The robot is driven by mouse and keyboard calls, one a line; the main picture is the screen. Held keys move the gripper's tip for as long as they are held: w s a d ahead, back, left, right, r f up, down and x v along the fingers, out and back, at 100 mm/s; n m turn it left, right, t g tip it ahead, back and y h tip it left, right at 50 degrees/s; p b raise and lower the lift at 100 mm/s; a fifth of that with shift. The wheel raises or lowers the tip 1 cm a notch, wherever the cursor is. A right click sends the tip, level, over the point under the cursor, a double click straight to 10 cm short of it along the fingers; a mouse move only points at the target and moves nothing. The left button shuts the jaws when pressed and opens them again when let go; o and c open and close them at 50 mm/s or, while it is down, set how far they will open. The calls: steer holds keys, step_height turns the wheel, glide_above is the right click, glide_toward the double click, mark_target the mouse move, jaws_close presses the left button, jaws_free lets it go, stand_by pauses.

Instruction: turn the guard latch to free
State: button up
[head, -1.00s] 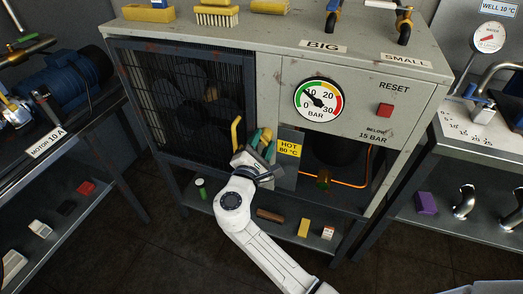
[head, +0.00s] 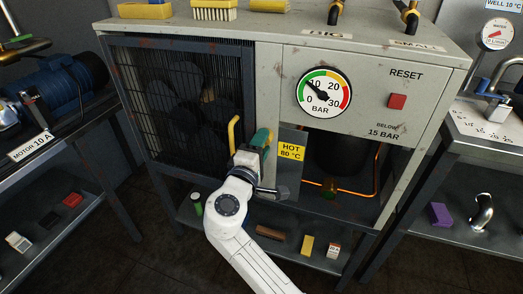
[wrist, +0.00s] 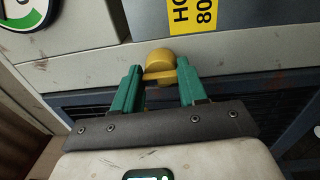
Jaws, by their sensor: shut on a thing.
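The guard latch shows in the wrist view as a yellow round knob with a flat tab (wrist: 160,60). My gripper (wrist: 160,76) has its two green fingers on either side of the tab and is shut on it. In the head view my gripper (head: 262,142) is at the post on the right edge of the dark mesh guard (head: 180,75) and covers most of the latch. A yellow bent handle (head: 233,133) stands on the guard just left of my gripper.
A yellow HOT 80 °C sign (head: 291,149) hangs close to the right of my gripper. A pressure gauge (head: 324,92) and a red reset button (head: 397,102) are on the panel. A lower shelf (head: 345,248) holds several small items.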

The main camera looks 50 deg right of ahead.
steer(key=shift+f+m, duration=0.25)
steer(key=shift+m, duration=0.05)
steer(key=o, duration=0.8)
steer(key=shift+o, duration=1.1)
steer(key=shift+r, duration=0.1)
steer(key=p+v, duration=0.1)
steer(key=v, duration=0.9)
steer(key=shift+a, duration=0.35)
steer(key=shift+s, duration=0.15)
